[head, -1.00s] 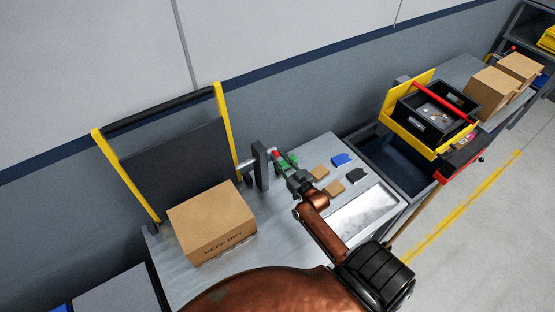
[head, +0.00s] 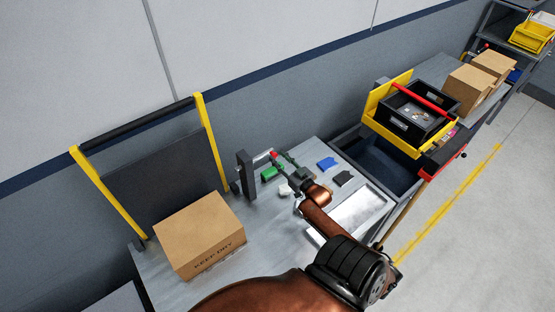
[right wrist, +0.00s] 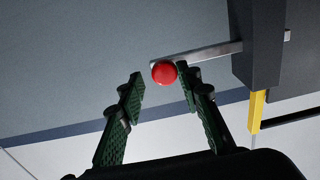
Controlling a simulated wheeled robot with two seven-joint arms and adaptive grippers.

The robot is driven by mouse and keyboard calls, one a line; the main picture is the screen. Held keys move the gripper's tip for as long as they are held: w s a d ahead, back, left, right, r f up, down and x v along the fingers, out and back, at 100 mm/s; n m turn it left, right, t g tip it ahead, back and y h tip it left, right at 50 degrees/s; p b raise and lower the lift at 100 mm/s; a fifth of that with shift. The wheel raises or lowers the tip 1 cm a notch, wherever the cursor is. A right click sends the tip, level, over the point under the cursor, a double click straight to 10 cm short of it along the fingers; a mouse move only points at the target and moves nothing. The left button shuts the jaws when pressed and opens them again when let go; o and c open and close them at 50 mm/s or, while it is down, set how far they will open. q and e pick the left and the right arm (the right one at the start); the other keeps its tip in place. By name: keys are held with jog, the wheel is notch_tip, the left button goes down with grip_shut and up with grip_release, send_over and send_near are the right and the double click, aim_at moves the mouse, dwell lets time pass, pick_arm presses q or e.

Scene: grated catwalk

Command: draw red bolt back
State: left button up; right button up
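The bolt's red ball knob (head: 273,154) sits on the end of a grey rod (head: 262,159), which sticks out to the right of a dark upright post (head: 245,176). In the right wrist view the red knob (right wrist: 164,72) is just beyond my fingertips, close to the right finger; I cannot tell whether they touch. The rod (right wrist: 210,52) runs through the dark post (right wrist: 256,45), with only a short end past it. My right gripper (right wrist: 160,82) is open, its fingers apart; it also shows in the head view (head: 281,161). My left gripper is not in view.
A cardboard box (head: 200,235) stands on the grey bench left of the post, before a dark panel with a yellow frame (head: 207,135). Green, white, blue (head: 327,163) and black pieces lie near my arm. A black bin (head: 418,112) stands farther right.

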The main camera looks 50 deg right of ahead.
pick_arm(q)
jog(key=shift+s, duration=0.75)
pick_arm(e)
jog(key=v, duration=1.2)
jog(key=shift+r, duration=0.1)
